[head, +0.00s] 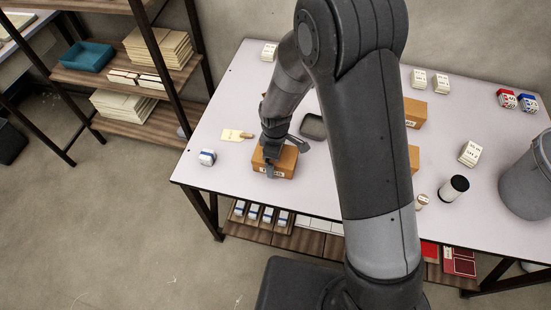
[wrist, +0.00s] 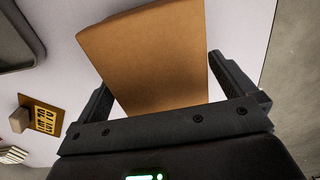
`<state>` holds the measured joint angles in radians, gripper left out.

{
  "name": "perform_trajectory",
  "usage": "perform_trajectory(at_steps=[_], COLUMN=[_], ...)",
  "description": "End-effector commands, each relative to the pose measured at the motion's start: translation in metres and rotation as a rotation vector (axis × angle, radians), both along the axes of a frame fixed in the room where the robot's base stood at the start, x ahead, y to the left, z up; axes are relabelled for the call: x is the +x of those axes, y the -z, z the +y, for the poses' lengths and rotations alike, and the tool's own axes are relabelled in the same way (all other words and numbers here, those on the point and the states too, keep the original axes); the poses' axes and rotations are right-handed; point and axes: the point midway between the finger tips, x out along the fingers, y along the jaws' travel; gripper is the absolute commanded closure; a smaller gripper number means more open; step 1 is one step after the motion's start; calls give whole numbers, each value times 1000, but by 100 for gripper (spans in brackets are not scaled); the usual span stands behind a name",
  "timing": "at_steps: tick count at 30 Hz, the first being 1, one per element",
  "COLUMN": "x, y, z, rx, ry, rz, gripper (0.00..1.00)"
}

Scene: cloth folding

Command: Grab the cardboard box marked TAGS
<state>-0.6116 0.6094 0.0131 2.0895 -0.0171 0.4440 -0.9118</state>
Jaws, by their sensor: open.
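A brown cardboard box (head: 286,163) sits near the front left edge of the white table (head: 228,185). A label on its front is partly hidden by my gripper and too small to read for sure. My gripper (head: 273,160) is at this box, with its fingers open. In the wrist view, the box (wrist: 150,55) lies between the two open fingers of the gripper (wrist: 165,95). I cannot tell whether either finger touches it. Two more brown boxes, an upper one (head: 415,112) and a lower one (head: 414,158), are partly hidden behind my arm.
A dark tray (head: 313,126) lies behind the box; a stamp and a yellow card (head: 232,135) lie to its left, with a blue-white pack (head: 207,157). A grey bin (head: 527,180) and black cylinder (head: 454,188) stand at right. A shelf (head: 130,75) stands left.

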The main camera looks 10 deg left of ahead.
Motion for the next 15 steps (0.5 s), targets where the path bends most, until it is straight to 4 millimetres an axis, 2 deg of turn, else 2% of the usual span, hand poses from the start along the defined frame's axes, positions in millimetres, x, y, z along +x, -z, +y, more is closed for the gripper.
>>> perform_trajectory(at_steps=[8,15], x=[0,0], y=[4,4], z=[0,0], rx=[1,1], ry=[0,0], rz=[-2,-1], gripper=[0,18])
